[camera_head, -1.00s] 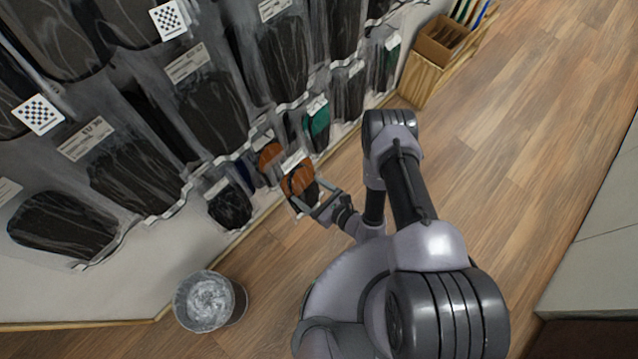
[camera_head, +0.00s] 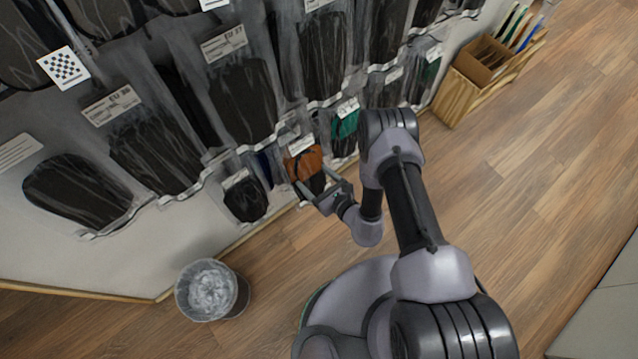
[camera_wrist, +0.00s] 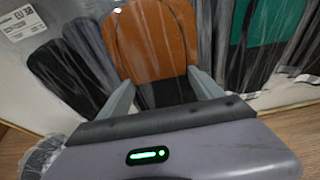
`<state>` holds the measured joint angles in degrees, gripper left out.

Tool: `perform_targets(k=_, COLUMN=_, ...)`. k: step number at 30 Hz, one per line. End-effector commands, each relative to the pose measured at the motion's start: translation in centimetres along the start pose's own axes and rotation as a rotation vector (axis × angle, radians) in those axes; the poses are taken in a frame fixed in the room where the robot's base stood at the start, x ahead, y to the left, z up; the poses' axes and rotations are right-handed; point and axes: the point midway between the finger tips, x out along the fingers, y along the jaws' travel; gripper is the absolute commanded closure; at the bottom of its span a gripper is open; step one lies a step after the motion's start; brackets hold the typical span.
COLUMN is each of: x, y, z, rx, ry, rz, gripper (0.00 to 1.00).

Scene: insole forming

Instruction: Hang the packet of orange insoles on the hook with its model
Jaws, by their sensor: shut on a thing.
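The packet of orange insoles (camera_head: 303,165) is in my gripper, close in front of the bottom row of the wall display. It hangs roughly upright, with a white label at its top. In the wrist view its orange front (camera_wrist: 150,42) and dark lower part fill the space ahead of the fingers. My gripper (camera_head: 315,179) is shut on the lower part of the packet; both fingers (camera_wrist: 158,85) also show in the wrist view. The hook behind the packet is hidden, and I cannot tell whether the packet touches it.
A dark packet (camera_head: 245,198) hangs left of the held one, and a teal packet (camera_head: 345,124) hangs to its right. Larger dark packets (camera_head: 243,100) hang above. A bin (camera_head: 211,291) stands on the floor at lower left, a wooden box (camera_head: 472,75) at upper right.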

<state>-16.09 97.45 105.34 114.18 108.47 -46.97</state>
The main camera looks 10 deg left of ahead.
Motion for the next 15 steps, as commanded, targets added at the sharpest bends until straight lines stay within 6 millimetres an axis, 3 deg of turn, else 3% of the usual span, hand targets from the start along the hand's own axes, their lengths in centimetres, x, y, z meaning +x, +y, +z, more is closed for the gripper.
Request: perform_targets(k=15, x=2.8, y=0.0, z=-0.1, rx=0.0, ry=-0.001, rz=0.001, gripper=0.68)
